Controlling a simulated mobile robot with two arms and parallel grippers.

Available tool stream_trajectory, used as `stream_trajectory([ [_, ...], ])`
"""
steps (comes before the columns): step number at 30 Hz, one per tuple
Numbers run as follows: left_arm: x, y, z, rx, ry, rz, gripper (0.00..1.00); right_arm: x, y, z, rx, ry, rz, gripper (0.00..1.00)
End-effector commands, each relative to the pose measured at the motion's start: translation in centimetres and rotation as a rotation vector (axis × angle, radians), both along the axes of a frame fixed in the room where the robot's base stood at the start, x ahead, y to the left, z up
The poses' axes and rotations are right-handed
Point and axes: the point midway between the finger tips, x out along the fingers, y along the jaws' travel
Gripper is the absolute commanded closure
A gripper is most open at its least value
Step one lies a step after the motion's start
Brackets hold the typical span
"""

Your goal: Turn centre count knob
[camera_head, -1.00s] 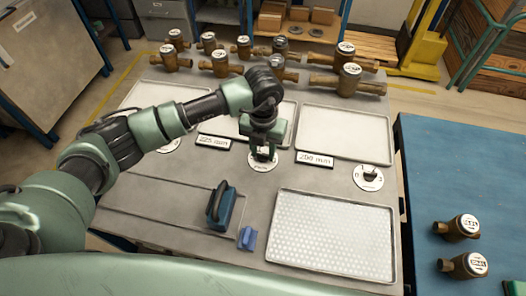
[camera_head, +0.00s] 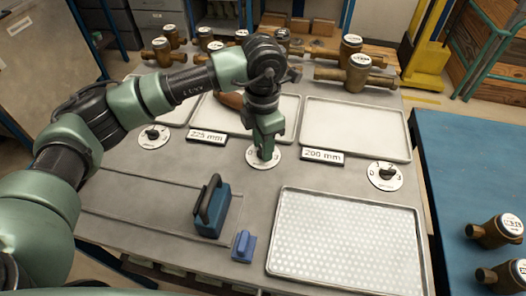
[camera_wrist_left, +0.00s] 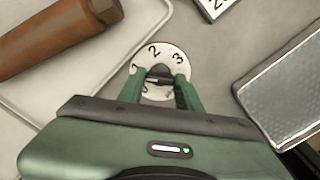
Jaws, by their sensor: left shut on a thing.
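The centre count dial (camera_head: 252,160) is a white disc with numbers on the grey bench, partly hidden by my left gripper in the head view. My left gripper (camera_head: 265,150) points down over it, with its fingertips at the dial's middle. In the left wrist view the dial (camera_wrist_left: 176,58) shows 2 and 3, with a dark knob (camera_wrist_left: 160,73) at its centre. The green fingers of the left gripper (camera_wrist_left: 164,86) stand on either side and are shut on the knob. The exact pointer direction is hard to tell. My right gripper is out of view.
Other dials stand left (camera_head: 153,137) and right (camera_head: 385,184). A blue handled block (camera_head: 212,212), a small blue piece (camera_head: 243,246) and a perforated tray (camera_head: 345,285) are in front. Brass meters line the back.

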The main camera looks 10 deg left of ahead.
Motion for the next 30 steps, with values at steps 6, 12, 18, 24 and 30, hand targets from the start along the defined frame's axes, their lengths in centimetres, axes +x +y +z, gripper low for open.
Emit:
stream_trajectory([
  [6, 0.1, 0.0, 0.0, -0.001, -0.005, -0.087, 1.00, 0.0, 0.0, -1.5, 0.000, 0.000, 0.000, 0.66],
  [12, 0.1, 0.0, 0.1, -0.002, -0.004, -0.121, 1.00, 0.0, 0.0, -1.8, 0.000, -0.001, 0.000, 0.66],
  [18, 0.1, 0.0, 0.2, -0.003, -0.003, -0.126, 1.00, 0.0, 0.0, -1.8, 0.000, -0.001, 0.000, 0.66],
  [24, 0.1, 0.0, 0.2, -0.003, -0.004, -0.126, 1.00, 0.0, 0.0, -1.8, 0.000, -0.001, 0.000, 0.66],
  [30, 0.1, 0.0, 0.1, -0.003, -0.003, -0.125, 0.44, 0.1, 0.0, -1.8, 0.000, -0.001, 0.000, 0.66],
])
